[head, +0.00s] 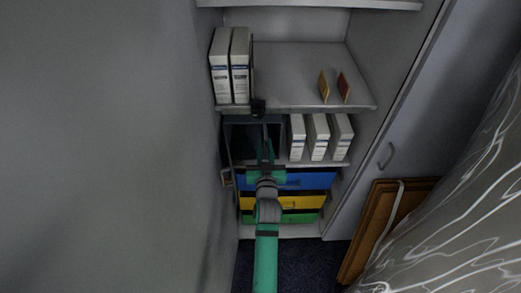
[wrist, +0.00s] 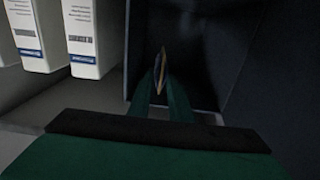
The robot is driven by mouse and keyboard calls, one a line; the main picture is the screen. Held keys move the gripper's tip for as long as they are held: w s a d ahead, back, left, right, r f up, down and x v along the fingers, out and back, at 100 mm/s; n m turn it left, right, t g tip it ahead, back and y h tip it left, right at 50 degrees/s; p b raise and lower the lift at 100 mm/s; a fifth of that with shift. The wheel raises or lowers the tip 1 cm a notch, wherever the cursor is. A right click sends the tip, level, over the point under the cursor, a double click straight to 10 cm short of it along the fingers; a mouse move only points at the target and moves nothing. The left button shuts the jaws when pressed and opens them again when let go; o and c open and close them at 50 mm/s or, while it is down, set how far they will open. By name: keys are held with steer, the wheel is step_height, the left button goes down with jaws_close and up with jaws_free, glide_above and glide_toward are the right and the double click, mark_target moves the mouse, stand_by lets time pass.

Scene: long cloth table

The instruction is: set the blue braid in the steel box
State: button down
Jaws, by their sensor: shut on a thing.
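My gripper (wrist: 162,85) is shut on a thin upright thing with a dark bluish face and a yellowish edge, which I take to be the blue braid (wrist: 160,66). In the wrist view the braid stands between the fingertips, in front of the dark interior of the steel box (wrist: 233,55). In the head view the steel box (head: 229,150) is on the middle shelf at the left, and my gripper (head: 265,147) reaches into its outline. The braid cannot be made out in the head view. Whether it touches the box floor cannot be told.
White binders (head: 318,137) stand right of the box; they also show at the left in the wrist view (wrist: 80,38). Blue, yellow and green drawers (head: 310,181) lie below.

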steer(key=w+f, duration=0.3)
steer(key=f, duration=0.1)
steer(key=w+a+f, duration=0.1)
steer(key=w+f, duration=0.1)
steer(key=shift+w+f, duration=0.2)
steer(key=shift+w, duration=0.1)
step_height(320, 180, down, 2)
steer(key=shift+d+f, duration=0.1)
steer(key=shift+f, duration=0.4)
steer(key=shift+f, duration=0.1)
steer(key=c, duration=1.7)
jaws_free()
steer(key=shift+a, duration=0.2)
steer(key=shift+o, duration=0.4)
steer(key=shift+s, duration=0.1)
